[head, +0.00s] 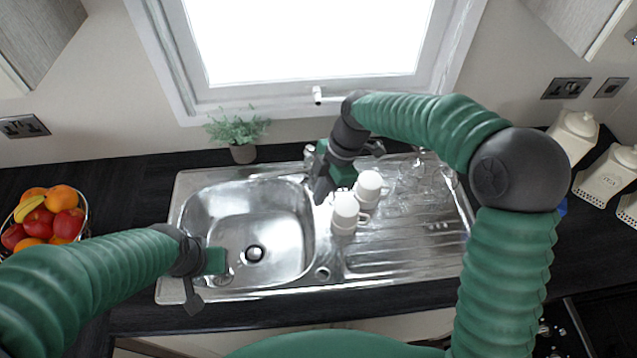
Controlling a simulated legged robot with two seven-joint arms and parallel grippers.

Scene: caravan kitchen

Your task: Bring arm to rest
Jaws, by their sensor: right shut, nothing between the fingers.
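My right arm, in green sleeves, reaches over the right side of the counter and bends down toward the sink. My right gripper (322,192) is shut and empty. It hangs over the divide between the basin and the drainer, just left of the white cups (345,209); I cannot tell whether it touches them. My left arm comes in from the left, and my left gripper (194,298) is over the front left edge of the sink. Its fingers are small and partly hidden, so its opening is unclear.
The steel sink (285,200) has an empty basin and a ridged drainer bearing the cups. A potted plant (240,152) stands behind the basin. A fruit bowl (84,222) is at the left. White canisters (574,138) line the right. The window handle (318,96) projects above the tap area.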

